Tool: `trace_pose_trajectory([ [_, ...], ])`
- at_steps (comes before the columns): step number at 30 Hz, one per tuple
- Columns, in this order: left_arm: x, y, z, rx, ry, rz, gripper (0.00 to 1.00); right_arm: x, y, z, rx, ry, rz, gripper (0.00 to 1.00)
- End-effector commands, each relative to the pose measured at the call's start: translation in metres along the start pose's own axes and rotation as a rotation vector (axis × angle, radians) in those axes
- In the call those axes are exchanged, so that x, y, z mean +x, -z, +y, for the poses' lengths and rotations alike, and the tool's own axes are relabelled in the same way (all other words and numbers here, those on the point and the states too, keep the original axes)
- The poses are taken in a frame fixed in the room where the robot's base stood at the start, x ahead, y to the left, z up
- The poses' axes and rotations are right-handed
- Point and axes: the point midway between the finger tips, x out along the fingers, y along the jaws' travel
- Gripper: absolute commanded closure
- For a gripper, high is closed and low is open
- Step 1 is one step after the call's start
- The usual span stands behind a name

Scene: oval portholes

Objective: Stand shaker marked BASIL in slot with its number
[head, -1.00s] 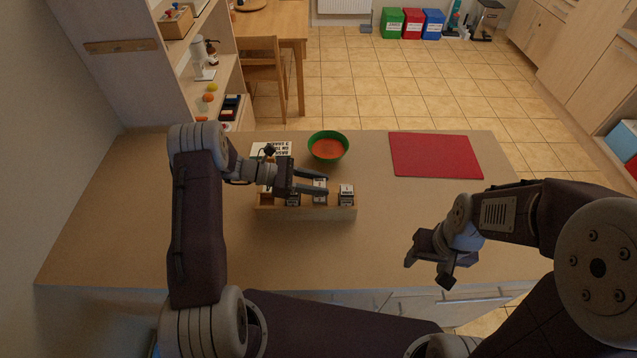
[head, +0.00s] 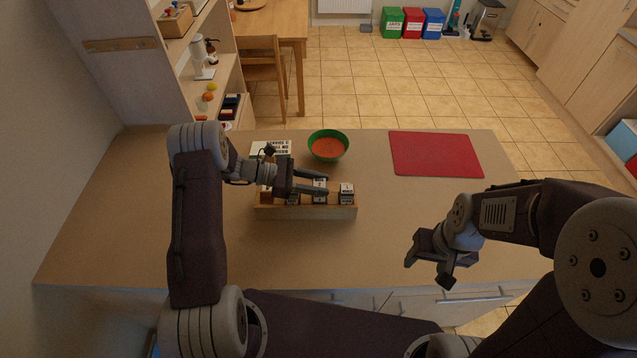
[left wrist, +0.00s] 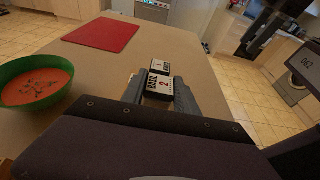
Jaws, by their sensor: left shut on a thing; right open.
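A light wooden rack (head: 300,213) stands on the counter, with dark shakers with white labels in a row at it. My left gripper (head: 326,183) is shut on the middle shaker (head: 320,184). In the left wrist view, this shaker (left wrist: 159,84) sits between the fingers, and its label seems to read BASIL with a red 2. It looks upright over the middle of the rack; I cannot tell whether its base is fully seated. A shaker with a 1 (head: 346,194) stands at the rack's right end. Another shaker (head: 293,198) is partly under my left gripper. My right gripper (head: 432,258) is open and empty, right of the rack.
A green bowl (head: 328,146) of orange-red contents stands behind the rack. A white card with print (head: 270,149) is at the back left, partly hidden by my left arm. A red mat (head: 436,155) lies at the back right. The counter (head: 385,225) right of the rack is clear.

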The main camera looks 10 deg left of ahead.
Motion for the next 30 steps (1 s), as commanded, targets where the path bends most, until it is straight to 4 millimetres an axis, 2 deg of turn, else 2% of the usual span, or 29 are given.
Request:
trace_pose_trajectory([
  [5, 0.001, 0.004, 0.0, 0.0, 0.0, 0.0, 1.0, 0.004, 0.0, 0.0, 0.0, 0.0, 0.0, 0.42],
  [18, -0.003, -0.009, 0.0, 0.001, 0.0, 0.0, 1.0, -0.006, 0.001, 0.0, 0.0, 0.0, 0.0, 0.42],
  [25, -0.003, -0.009, 0.0, 0.001, 0.0, 0.0, 1.0, -0.006, 0.001, 0.0, 0.0, 0.0, 0.0, 0.42],
  [26, -0.003, -0.009, 0.0, 0.0, 0.0, 0.0, 0.61, -0.006, 0.001, 0.0, 0.0, 0.0, 0.0, 0.42],
  [28, -0.003, -0.009, 0.0, 0.0, 0.0, 0.0, 0.42, -0.006, 0.001, 0.0, 0.0, 0.0, 0.0, 0.42],
  [30, -0.003, -0.009, 0.0, 0.001, 0.0, 0.0, 0.39, -0.006, 0.001, 0.0, 0.0, 0.0, 0.0, 0.42],
])
